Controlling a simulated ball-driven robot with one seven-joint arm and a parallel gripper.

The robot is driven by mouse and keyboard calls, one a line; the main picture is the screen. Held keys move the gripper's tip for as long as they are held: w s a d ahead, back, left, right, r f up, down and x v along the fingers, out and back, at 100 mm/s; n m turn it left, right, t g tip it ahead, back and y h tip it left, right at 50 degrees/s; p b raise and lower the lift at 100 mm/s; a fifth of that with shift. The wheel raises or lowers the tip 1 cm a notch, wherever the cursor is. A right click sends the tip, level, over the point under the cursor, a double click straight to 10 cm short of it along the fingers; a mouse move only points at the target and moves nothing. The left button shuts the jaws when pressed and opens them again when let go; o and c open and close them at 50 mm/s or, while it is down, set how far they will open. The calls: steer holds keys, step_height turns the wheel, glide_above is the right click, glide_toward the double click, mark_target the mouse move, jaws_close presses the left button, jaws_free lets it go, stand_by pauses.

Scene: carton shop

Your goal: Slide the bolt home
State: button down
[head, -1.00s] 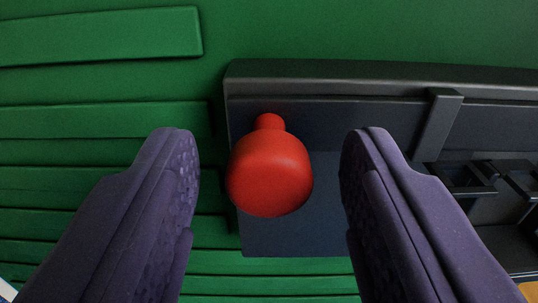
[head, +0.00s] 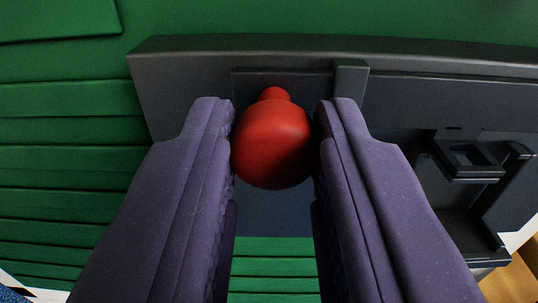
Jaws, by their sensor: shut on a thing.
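The bolt's red knob (head: 272,145) stands out toward me in the middle of the head view, on a short red neck. My gripper (head: 276,112) is shut on it, with one purple finger against each side. The bolt's dark plate (head: 275,212) shows behind and below the knob; my fingers hide much of it. The plate sits in a long dark grey housing (head: 190,62). An upright grey block (head: 350,78) on the housing stands close to the right of the knob, at the top of my right finger.
A dark square bracket (head: 468,158) juts out at the right, with another dark fitting (head: 512,200) beside it. A green ribbed wall (head: 70,170) lies behind and to the left. An orange-brown surface shows at the lower right.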

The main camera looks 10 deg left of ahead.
steer(key=shift+d, duration=0.15)
steer(key=c, duration=0.9)
jaws_free()
steer(key=shift+d, duration=0.15)
steer(key=s+p, duration=0.2)
steer(key=s, duration=0.5)
steer(key=shift+s+d, duration=0.3)
steer(key=shift+s, duration=0.05)
